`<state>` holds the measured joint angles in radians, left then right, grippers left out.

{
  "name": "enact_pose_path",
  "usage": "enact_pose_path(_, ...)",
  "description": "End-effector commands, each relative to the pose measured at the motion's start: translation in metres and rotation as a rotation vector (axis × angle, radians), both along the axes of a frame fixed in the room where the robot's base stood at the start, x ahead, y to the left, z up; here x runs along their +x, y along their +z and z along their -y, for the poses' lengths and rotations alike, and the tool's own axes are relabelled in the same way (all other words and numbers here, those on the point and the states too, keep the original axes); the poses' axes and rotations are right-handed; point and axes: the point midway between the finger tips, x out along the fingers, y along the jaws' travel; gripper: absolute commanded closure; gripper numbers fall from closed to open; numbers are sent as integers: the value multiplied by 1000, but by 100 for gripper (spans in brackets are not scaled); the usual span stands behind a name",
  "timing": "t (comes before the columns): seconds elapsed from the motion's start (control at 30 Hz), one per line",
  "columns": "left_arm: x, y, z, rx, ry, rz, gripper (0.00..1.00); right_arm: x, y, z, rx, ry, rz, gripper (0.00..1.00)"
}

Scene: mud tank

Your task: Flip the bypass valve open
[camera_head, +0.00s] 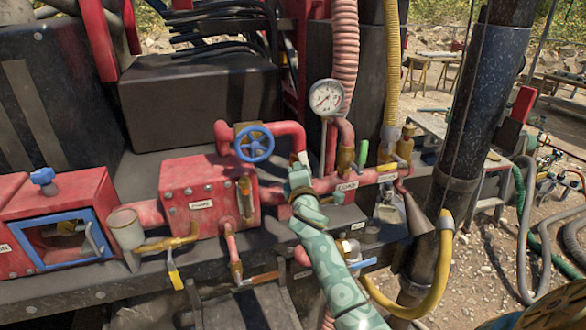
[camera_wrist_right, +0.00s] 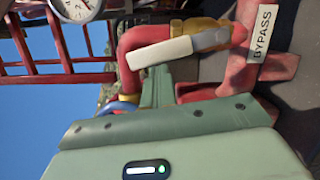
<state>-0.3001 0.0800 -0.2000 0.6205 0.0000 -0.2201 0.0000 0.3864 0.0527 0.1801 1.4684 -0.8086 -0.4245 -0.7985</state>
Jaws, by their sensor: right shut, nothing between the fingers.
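The bypass valve (camera_wrist_right: 205,34) is brass on a red pipe in the wrist view, beside a white BYPASS label (camera_wrist_right: 262,32). Its pale lever (camera_wrist_right: 160,51) stretches left in that tilted picture, along the pipe towards the elbow. My right gripper (camera_head: 299,172) is shut and empty just below the pipe elbow in the head view, where it seems to hide the valve. In the wrist view its green fingers (camera_wrist_right: 156,90) reach up close to the lever. I cannot tell whether they touch it. My left gripper is not in view.
A blue handwheel (camera_head: 254,143) and a pressure gauge (camera_head: 326,97) stand close around my right gripper. Red pump boxes (camera_head: 200,190) lie to the left. A blue lever (camera_head: 362,263) and a thick dark column (camera_head: 470,130) are to the right.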

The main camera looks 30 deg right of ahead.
Motion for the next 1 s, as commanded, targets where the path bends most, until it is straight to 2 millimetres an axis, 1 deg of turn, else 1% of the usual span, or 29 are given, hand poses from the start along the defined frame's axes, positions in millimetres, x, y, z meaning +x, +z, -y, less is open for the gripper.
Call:
enact_pose_path(0.03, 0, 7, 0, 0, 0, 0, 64, -1, 6, 4, 31, -3, 8, 100)
enact_pose_path(0.17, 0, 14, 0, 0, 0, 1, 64, -2, 7, 9, 108, -2, 26, 100)
enact_pose_path(0.33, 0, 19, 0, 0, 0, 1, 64, -4, 8, 14, 104, -3, 24, 100)
enact_pose_path(1.0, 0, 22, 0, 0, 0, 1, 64, -4, 8, 18, 101, -2, 24, 100)
